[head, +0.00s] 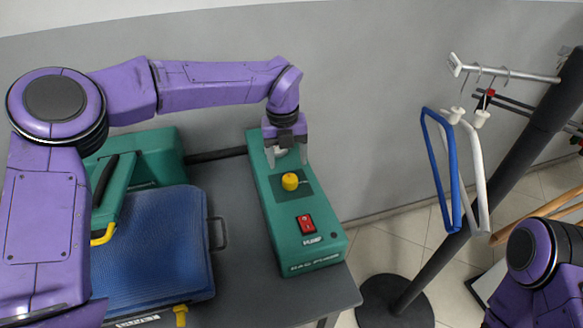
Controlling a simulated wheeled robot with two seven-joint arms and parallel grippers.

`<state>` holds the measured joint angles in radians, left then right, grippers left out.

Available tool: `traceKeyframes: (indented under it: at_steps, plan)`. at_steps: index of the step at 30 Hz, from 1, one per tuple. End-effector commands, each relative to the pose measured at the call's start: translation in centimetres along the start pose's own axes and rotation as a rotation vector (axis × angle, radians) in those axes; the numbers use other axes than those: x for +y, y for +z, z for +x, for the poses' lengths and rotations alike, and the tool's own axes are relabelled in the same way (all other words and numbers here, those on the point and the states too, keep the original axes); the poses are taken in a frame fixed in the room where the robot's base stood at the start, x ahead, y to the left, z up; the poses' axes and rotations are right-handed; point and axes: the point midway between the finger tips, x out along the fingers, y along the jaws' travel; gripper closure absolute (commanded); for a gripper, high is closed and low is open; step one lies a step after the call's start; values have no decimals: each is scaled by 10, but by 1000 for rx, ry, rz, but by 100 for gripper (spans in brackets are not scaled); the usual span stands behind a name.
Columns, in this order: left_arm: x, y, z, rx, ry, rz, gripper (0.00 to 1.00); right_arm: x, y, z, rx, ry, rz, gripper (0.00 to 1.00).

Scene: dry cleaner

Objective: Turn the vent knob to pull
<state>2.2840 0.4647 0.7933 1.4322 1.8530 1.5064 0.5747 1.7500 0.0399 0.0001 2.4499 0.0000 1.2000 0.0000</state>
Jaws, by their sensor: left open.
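A green box-shaped machine (322,254) stands on the grey table. On its top is a yellow knob (290,181) on a dark square plate, with a short yellow pointer toward the right; any markings around it are too small to read. My left gripper (287,157) is open and points down over the far end of the machine, just beyond the yellow knob. A small pale part shows between its fingers; I cannot tell what it is. My right gripper is out of view; only part of my right arm shows at the lower right.
A red switch (306,223) sits on the machine's near end. A press with a blue padded board (150,245) and green body stands to the left on the table (240,285). Blue and white hangers (452,170) hang from a dark stand at the right.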

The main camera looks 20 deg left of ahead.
Motion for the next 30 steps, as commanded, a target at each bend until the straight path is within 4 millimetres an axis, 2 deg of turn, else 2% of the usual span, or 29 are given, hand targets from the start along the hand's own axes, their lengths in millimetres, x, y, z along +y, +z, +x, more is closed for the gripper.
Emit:
traceKeyframes:
  at_steps: [4, 9, 18, 19, 24, 30]
  plan:
    - [-2, 6, 36, 12, 6, 0, 32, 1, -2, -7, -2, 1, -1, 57]
    - [-3, 11, 63, 14, 8, -3, 32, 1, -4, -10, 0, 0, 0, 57]
    - [-2, 12, 69, 13, 6, -4, 32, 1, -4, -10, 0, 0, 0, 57]
    - [-2, 12, 69, 13, 6, -4, 35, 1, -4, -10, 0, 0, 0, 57]
    - [-2, 12, 69, 13, 6, -4, 88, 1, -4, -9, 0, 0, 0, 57]
    - [-2, 12, 69, 12, 7, -1, 88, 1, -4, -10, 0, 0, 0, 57]
